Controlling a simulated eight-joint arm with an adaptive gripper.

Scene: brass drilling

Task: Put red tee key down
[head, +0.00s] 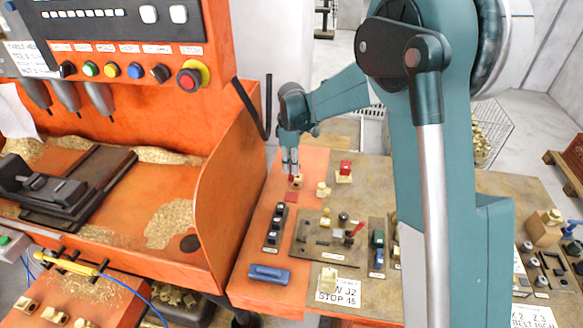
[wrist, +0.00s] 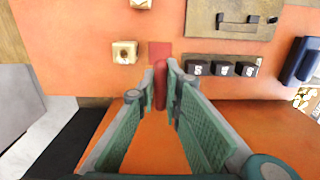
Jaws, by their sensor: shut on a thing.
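My gripper (head: 290,163) hangs over the orange table top to the right of the machine wall, and it also shows in the wrist view (wrist: 165,78). It is shut on the red tee key (wrist: 160,85), which sits between the fingertips. Only a red bar of the key shows; the rest is hidden by the fingers or out of sight. A flat red square (wrist: 160,51) lies on the orange surface just beyond the fingertips, and it shows in the head view (head: 291,197) below the gripper. I cannot tell whether the key touches the surface.
A brass piece (wrist: 124,52) stands left of the red square. A rack of black blocks (head: 275,225) is close on its other side. A blue bar (head: 270,273) lies near the front. A fixture board (head: 310,248) with a red-handled tool (head: 356,230) is to the right.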

